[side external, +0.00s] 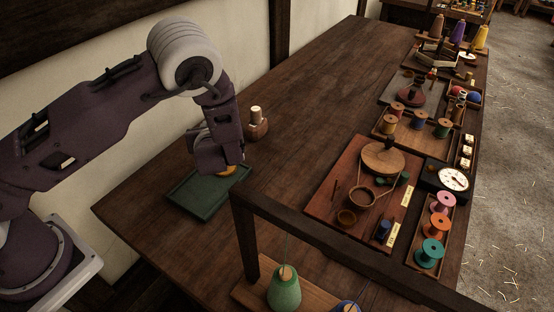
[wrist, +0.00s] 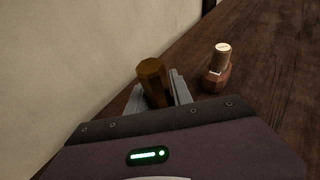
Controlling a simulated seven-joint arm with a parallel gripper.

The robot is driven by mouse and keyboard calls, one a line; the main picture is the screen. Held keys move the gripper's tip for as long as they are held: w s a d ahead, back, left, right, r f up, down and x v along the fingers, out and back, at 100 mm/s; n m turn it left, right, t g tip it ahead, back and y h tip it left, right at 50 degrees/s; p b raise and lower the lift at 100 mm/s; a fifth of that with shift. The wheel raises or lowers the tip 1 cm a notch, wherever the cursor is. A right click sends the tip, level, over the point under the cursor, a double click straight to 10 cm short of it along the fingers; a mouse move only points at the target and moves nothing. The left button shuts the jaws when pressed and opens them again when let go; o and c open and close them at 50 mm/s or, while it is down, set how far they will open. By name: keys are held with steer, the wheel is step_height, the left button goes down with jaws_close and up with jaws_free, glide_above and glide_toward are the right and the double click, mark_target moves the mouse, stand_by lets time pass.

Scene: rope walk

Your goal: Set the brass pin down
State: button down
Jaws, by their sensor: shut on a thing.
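The brass pin (wrist: 154,78) shows in the wrist view as a dark golden, faceted piece between the two grey fingers of my gripper (wrist: 158,92), which is shut on it. The fingers and most of the pin are hidden there. I cannot tell whether the pin touches the tray.
A small wooden block with a pale-topped peg (side external: 256,124) stands just beyond my gripper; it also shows in the wrist view (wrist: 217,68). A dark wooden beam (side external: 330,238) crosses the front. Boards with spools (side external: 380,160) line the right side. The table's middle is clear.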

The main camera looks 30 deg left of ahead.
steer(key=w+d+r+m+t+h, duration=0.35)
steer(key=w+d+m+h, duration=0.35)
steer(key=w+d, duration=0.6)
steer(key=f, duration=0.3)
steer(key=s+d+f, duration=0.1)
steer(key=f, duration=0.6)
steer(key=shift+s+d+f, duration=0.15)
steer(key=shift+d+f, duration=0.1)
steer(key=shift+f, duration=0.15)
steer(key=c, duration=1.1)
jaws_free()
steer(key=shift+f, duration=0.15)
steer(key=shift+c, duration=0.2)
